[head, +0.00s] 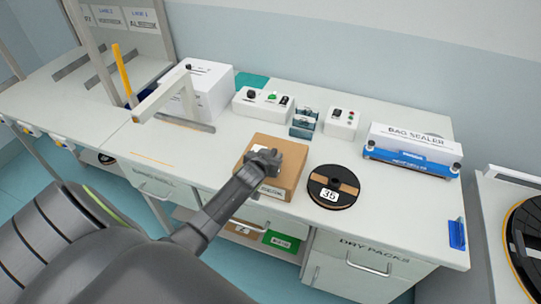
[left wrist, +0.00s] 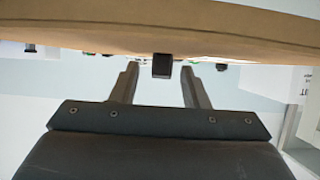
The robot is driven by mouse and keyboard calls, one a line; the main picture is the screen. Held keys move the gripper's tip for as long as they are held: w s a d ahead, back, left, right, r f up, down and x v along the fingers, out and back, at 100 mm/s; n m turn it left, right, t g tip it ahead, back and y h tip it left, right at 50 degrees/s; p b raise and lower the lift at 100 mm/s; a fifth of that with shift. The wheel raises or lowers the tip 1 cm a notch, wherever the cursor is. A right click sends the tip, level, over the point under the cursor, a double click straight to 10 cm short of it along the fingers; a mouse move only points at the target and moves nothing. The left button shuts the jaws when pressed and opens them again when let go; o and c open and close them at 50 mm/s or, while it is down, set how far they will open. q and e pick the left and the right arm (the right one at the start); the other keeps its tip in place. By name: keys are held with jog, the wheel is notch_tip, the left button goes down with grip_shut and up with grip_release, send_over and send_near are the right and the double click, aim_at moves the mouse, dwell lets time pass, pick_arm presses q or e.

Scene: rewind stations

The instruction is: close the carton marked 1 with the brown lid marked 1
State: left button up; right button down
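A brown carton (head: 290,159) with a white label on its front stands on the white worktop. Its top looks brown and flat, and I cannot tell where a lid would end and the carton begin. No mark 1 is readable. My left gripper (head: 264,157) is over its top, hiding part of it. In the left wrist view a brown panel (left wrist: 160,28) spans the top, with a small black block (left wrist: 162,66) at its edge. The left fingers (left wrist: 159,75) are apart on both sides of this block, with gaps showing. My right gripper is not in view.
A black reel marked 35 (head: 333,187) lies close right of the carton. Behind are control boxes (head: 263,103), a small blue-grey holder (head: 303,122) and the bag sealer (head: 412,150).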

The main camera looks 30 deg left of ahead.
pick_arm(q)
jog(key=b+v, duration=0.2)
jog(key=v, duration=1.5)
jog(key=shift+s+d, duration=0.15)
jog(key=shift+s, duration=0.1)
dwell(0.3)
jog(key=s+a+f+m+g+b, duration=0.1)
jog(key=s+f+g, duration=0.35)
jog(key=f, duration=1.25)
jog(key=s+f+g+b, duration=0.2)
jog(key=s+f, duration=0.5)
jog(key=f, duration=1)
jog(key=s+d+f+g+h+b, duration=0.1)
jog(key=s+d+f+g, duration=0.1)
jog(key=s+f, duration=0.6)
jog(key=s+d+f+m+g, duration=0.1)
jog(key=s+d+f+g, duration=0.1)
jog(key=s+f, duration=0.7)
jog(key=s, duration=0.8)
jog(key=shift+d+g+h+b, duration=0.25)
jog(key=shift+g+h+b, duration=0.1)
jog(key=shift+h, duration=0.05)
jog(key=shift+s, duration=0.15)
